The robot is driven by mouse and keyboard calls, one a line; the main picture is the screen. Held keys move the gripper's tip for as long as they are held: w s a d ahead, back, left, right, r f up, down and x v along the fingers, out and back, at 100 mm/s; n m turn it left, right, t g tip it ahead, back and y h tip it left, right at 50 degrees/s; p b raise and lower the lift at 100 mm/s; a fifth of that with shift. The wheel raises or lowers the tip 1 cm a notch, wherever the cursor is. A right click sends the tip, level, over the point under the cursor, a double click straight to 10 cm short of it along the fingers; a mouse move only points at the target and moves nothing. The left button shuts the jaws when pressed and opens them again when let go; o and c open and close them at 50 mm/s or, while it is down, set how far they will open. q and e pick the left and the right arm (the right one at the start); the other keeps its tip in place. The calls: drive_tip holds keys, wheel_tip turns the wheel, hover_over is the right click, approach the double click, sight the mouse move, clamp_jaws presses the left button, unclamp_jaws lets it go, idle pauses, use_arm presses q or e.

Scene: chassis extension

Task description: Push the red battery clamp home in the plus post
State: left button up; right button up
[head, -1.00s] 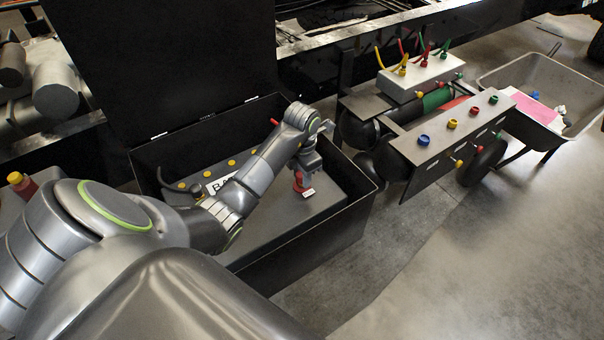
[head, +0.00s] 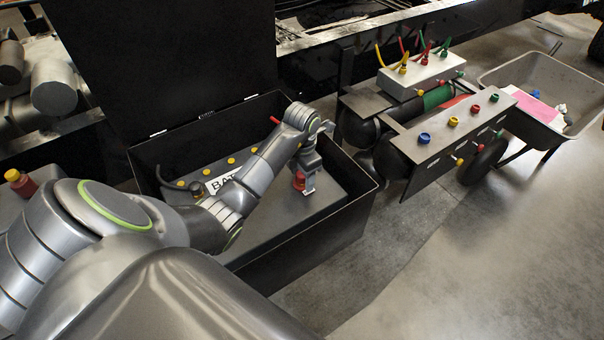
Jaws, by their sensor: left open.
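The red battery clamp (head: 299,181) is at the right part of the battery top (head: 270,212), inside the open black box. My left arm reaches over the battery from the left. My left gripper (head: 306,188) is open and lowered right at the clamp, with a pale finger on its right side. I cannot tell whether the fingers touch the clamp. The plus post is hidden under the clamp and gripper, so how far down the clamp sits cannot be seen. My right gripper is not in view.
The black box (head: 310,252) has raised walls around the battery and an upright lid (head: 160,60) behind. A dark clamp (head: 197,187) with a cable sits at the battery's left. Air tanks with a valve panel (head: 430,170) and a wheelbarrow (head: 520,72) stand right. Floor at lower right is clear.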

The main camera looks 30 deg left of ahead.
use_arm(q)
wheel_tip(320, 180, up, 6)
drive_tip(key=shift+w+f, duration=0.1)
wheel_tip(320, 180, up, 12)
drive_tip(key=p, duration=1.1)
drive_tip(key=shift+f+p, duration=0.2)
drive_tip(key=shift+p, duration=0.2)
drive_tip(key=shift+f, duration=0.1)
